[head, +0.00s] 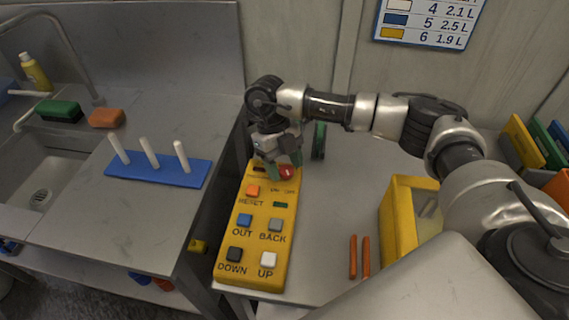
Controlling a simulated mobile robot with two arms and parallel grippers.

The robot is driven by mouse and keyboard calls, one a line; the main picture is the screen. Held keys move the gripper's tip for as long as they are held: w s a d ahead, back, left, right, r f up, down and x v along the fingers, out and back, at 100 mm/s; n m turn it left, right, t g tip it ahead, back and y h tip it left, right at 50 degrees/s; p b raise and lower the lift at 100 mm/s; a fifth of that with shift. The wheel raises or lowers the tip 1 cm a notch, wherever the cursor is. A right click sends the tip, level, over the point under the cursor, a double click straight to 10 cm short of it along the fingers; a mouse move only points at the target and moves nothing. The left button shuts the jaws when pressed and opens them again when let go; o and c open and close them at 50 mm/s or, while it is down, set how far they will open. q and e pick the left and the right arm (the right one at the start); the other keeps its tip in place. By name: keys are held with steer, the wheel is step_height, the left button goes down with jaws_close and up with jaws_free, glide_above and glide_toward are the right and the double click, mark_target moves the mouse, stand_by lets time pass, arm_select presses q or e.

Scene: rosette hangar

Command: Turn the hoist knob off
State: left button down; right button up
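The yellow hoist control box (252,257) lies on the grey worktop in the head view. A red knob (287,172) is at its far end, with small "ON" and "OFF" marks just below it. My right gripper (284,160) points down over that far end, its fingertips right at the knob. The gripper partly hides the knob, so I cannot tell which way it is turned or whether the fingers touch it. Orange RESET, blue OUT, grey BACK, black DOWN and white UP buttons are on the box. My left gripper is not in view.
A yellow bin (397,222) stands to the right, with two orange sticks (359,257) beside it. A blue peg rack (157,170) and a sink (45,185) are on the left. A dark green object (319,141) stands just behind the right gripper.

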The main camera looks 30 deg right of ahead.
steer(key=shift+o, duration=0.4)
steer(key=shift+w+r, duration=0.15)
steer(key=shift+r, duration=0.1)
steer(key=b+v, duration=0.1)
steer(key=v, duration=0.9)
